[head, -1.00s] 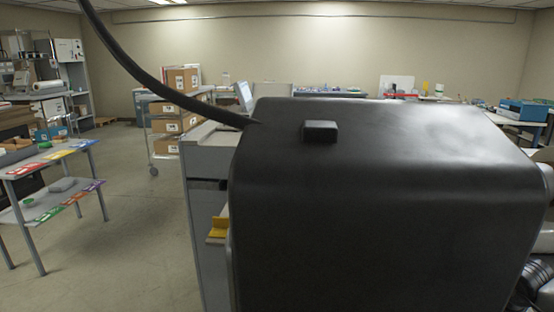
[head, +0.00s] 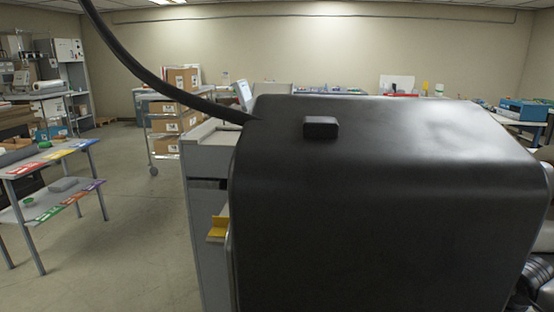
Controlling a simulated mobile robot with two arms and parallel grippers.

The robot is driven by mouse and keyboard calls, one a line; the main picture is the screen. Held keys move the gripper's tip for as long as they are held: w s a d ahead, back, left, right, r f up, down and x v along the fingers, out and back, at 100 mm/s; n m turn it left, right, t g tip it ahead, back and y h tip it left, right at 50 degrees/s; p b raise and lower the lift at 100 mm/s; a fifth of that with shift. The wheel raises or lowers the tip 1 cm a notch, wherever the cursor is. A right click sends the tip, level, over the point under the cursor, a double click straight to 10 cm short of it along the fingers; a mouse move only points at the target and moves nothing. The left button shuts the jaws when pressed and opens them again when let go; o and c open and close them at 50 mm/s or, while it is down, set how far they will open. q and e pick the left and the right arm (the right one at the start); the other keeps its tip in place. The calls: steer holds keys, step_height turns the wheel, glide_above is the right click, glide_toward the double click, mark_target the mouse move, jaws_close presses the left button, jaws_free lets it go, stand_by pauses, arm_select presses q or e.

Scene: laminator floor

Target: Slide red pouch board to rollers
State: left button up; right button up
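A red card or board (head: 23,169) lies at the near left corner of the grey table at the left, beside a yellow one (head: 56,155) and a blue one (head: 83,143). I cannot tell whether it is the red pouch board. A grey machine (head: 208,158) stands in the middle, with a yellow part (head: 217,229) on its side. Most of it is hidden behind a large dark body close to the camera. No rollers can be made out. Neither of my grippers shows.
The grey table's lower shelf (head: 66,200) has green, orange and purple cards. A cart with cardboard boxes (head: 183,80) stands behind. Open floor (head: 140,225) lies between table and machine. A blue device (head: 523,110) sits on a table at the right.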

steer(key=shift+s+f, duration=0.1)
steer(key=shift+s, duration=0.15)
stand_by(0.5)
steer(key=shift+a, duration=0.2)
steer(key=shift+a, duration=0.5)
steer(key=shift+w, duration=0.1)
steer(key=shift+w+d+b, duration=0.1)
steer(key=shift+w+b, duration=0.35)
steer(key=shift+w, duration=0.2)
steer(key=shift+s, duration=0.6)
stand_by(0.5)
